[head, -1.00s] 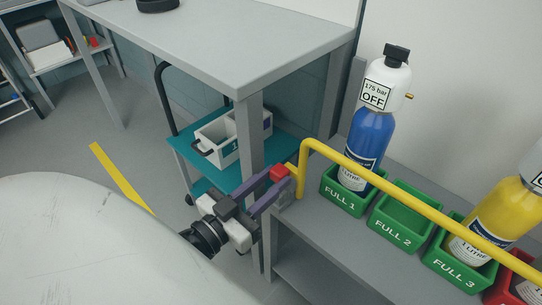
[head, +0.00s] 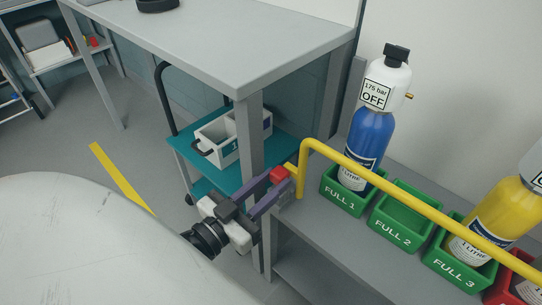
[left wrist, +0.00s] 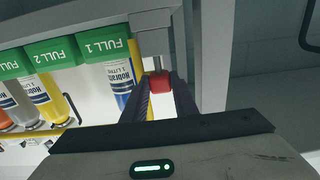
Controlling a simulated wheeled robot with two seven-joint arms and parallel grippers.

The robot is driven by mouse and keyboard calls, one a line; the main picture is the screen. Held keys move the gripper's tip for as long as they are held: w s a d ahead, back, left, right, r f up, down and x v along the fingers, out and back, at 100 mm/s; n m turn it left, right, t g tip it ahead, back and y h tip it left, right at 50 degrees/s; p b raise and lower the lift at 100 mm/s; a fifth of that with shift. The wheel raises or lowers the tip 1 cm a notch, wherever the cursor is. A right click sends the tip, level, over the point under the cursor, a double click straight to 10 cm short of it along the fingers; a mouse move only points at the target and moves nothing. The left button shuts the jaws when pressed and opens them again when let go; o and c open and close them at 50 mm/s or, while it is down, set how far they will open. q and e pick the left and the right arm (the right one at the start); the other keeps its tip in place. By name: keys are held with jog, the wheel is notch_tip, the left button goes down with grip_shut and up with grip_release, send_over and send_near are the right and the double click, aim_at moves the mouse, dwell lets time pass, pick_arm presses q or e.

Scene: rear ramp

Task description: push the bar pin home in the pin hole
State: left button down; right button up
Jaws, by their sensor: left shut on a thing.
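The bar pin (head: 278,175) has a red block-shaped head, seen at the left end of the yellow bar (head: 330,147). My left gripper (head: 274,182) is shut on this red head, one dark finger on each side. In the left wrist view the red head (left wrist: 160,81) sits between the fingertips. A short pale shank (left wrist: 157,62) runs from it toward a grey bracket (left wrist: 152,40). The pin hole itself is hidden, so I cannot tell how deep the shank sits. My right gripper is not in view.
Green holders stand on the grey shelf behind the bar; one holds a blue cylinder (head: 369,145), another a yellow cylinder (head: 497,218). A grey table leg (head: 250,130) stands close behind my left gripper. A teal cart (head: 196,160) carries a white bin (head: 213,150).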

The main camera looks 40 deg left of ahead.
pick_arm(q)
jog(key=shift+f+b, duration=0.85)
jog(key=shift+f, duration=0.6)
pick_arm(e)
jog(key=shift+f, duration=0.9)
pick_arm(q)
jog(key=c, duration=1.3)
grip_release()
jog(key=shift+c, duration=0.2)
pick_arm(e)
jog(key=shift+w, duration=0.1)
pick_arm(q)
jog(key=s, duration=1)
jog(key=shift+s+a+p, duration=0.2)
jog(key=shift+a+p, duration=0.15)
jog(key=shift+a, duration=0.05)
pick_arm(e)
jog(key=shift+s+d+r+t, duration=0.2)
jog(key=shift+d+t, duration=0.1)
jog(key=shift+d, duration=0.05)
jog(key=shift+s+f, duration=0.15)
